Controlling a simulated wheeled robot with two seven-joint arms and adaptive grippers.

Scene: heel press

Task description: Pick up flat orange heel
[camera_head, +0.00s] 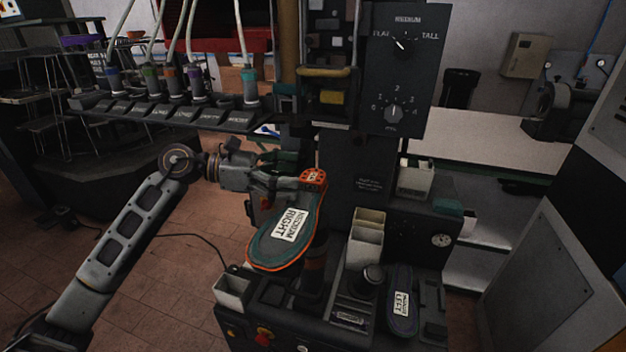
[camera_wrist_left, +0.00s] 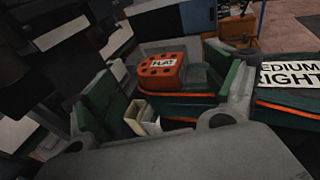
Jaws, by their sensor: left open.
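The flat orange heel (camera_head: 313,176) sits at the far, narrow end of a green sole with an orange rim (camera_head: 267,245). The sole carries a "MEDIUM RIGHT" label. In the left wrist view the heel (camera_wrist_left: 158,76) shows a "FLAT" label and dark holes, and it lies just beyond the fingers. My left gripper (camera_head: 280,184) comes in from the left at the heel end. Its fingers are open, with green pads, and they show in the wrist view (camera_wrist_left: 165,98). I cannot tell whether a finger touches the heel. My right gripper is not in view.
A black machine with a dial panel (camera_head: 398,70) stands behind the sole. Open bins (camera_head: 365,240) and a dark "LEFT" sole (camera_head: 402,300) are to the right. A rack of labelled, cabled tools (camera_head: 165,108) is at the upper left. Bare floor is at the lower left.

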